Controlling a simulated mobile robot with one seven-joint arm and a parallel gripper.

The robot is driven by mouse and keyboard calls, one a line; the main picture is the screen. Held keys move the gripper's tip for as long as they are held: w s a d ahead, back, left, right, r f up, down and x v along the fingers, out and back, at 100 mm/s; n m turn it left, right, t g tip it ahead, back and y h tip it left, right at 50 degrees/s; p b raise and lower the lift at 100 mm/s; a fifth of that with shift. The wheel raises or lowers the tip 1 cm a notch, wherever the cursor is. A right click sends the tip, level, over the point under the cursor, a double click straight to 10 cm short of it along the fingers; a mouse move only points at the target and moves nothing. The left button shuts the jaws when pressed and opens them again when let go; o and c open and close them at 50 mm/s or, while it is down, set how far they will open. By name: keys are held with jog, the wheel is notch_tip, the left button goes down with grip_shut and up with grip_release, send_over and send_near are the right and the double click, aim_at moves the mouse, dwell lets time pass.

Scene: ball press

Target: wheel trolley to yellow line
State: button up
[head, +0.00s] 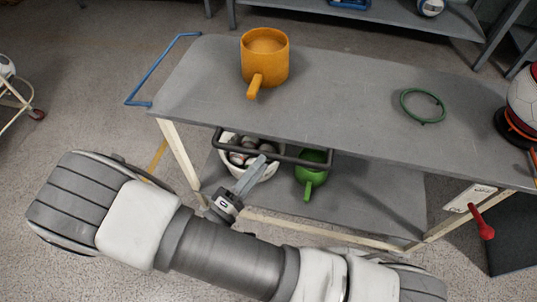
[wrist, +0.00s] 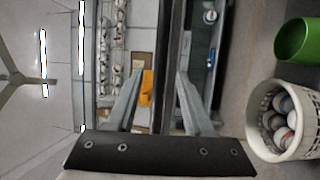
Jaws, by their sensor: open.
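The trolley (head: 340,95) has a grey top, cream legs and a lower shelf. A dark push bar (head: 300,158) runs along its near side. My gripper (head: 262,163) is open at this bar, left of its middle. In the wrist view, a dark bar (wrist: 172,60) runs between the two open fingers (wrist: 160,90), with a gap on both sides. A red lever (head: 482,224) is at the trolley's right end, beside a small white sign. A short piece of yellow line (head: 157,157) shows on the floor left of the trolley; my arm hides the floor nearer.
An orange mug (head: 264,57), a green ring (head: 423,104) and a ball (head: 525,100) are on top. A white basket of balls (head: 240,168) and a green mug (head: 312,175) are on the lower shelf. A blue bar (head: 160,68) sticks out left. Another wheeled stand (head: 12,98) is far left.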

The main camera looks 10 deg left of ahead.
aim_at(268, 154)
jog(key=shift+x, duration=2.2)
jog(key=shift+c, duration=0.3)
grip_shut()
